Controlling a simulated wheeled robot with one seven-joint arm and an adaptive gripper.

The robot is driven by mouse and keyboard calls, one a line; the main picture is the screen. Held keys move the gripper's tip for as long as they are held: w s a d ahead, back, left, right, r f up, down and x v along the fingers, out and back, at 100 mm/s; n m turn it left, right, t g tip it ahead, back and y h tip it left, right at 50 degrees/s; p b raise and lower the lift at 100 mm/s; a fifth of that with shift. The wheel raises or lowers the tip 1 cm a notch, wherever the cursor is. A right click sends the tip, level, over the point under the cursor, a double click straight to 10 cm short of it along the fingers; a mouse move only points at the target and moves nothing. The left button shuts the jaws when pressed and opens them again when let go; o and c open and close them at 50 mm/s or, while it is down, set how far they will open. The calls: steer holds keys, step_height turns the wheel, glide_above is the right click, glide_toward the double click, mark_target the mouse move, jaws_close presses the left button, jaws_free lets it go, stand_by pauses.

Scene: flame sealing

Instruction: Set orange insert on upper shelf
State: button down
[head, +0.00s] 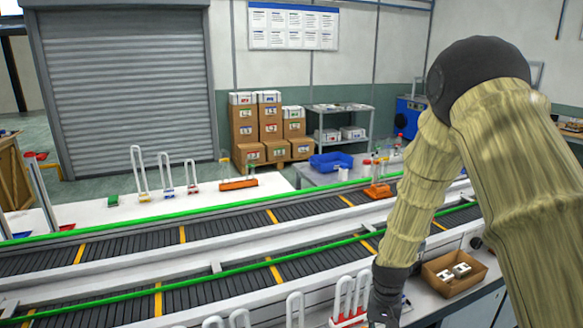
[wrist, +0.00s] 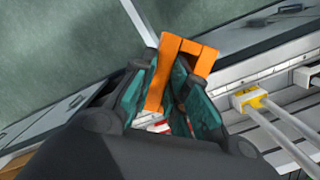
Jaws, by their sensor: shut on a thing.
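The orange insert (wrist: 158,85), a flat bracket with a notch at one end, is between the teal-padded fingers of my gripper (wrist: 166,80) in the wrist view. My gripper is shut on it, and the insert sticks out past the fingertips. In the head view, my wrist end (head: 387,290) is at the bottom edge, right of centre; the fingers and the insert cannot be made out there. A grey rack (head: 340,110) with two tiers stands at the back; I cannot tell whether its top is the upper shelf.
Conveyor belts (head: 215,225) with green rails cross the scene. A cardboard box (head: 455,272) with white parts stands right of my arm. White looped holders (head: 350,300) stand close on its left. An orange tray (head: 238,183) sits on the white far bench (head: 120,225).

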steer(key=s+a+f+n, duration=0.3)
steer(key=s+a+f, duration=0.1)
steer(key=a+f, duration=0.1)
steer(key=shift+s+a+n+b, duration=0.15)
steer(key=shift+s+n+b, duration=0.15)
steer(key=shift+s+b, duration=0.1)
